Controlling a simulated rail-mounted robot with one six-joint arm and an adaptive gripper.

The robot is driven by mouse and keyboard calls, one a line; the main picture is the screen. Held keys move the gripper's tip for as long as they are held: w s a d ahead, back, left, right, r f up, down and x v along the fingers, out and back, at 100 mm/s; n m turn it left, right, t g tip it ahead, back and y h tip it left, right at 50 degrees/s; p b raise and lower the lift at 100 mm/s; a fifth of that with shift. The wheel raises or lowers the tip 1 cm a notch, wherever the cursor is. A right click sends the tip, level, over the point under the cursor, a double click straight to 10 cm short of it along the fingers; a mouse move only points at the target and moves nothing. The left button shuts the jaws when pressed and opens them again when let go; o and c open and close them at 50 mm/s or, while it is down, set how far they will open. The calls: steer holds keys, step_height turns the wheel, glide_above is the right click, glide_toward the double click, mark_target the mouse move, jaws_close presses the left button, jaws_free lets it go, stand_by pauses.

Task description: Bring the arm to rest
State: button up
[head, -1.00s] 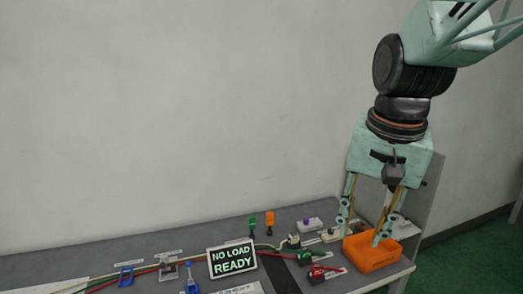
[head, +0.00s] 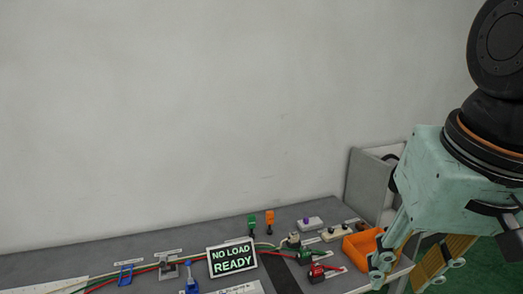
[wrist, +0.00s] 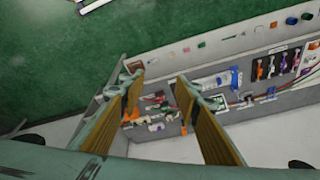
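My gripper (head: 408,272) is at the lower right of the head view, in front of the right end of the bench. Its fingers are spread apart, with nothing visible between them. The wrist view also shows the two fingers of my gripper (wrist: 155,82) apart, with the bench some distance beyond them. The grey bench (head: 105,246) carries a display (head: 233,258) reading "NO LOAD READY".
An orange bin (head: 358,243) sits at the bench's right end, partly hidden by my gripper. A grey open box (head: 368,180) stands behind it. Green and red connectors (head: 318,272) and cables lie on the bench. The wall above is clear.

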steer(key=s+n, duration=0.1)
steer(key=s, duration=0.5)
steer(key=shift+s+f+n+t, duration=0.3)
steer(key=shift+f, duration=0.05)
steer(key=shift+c, duration=1.3)
steer(key=shift+a, duration=0.1)
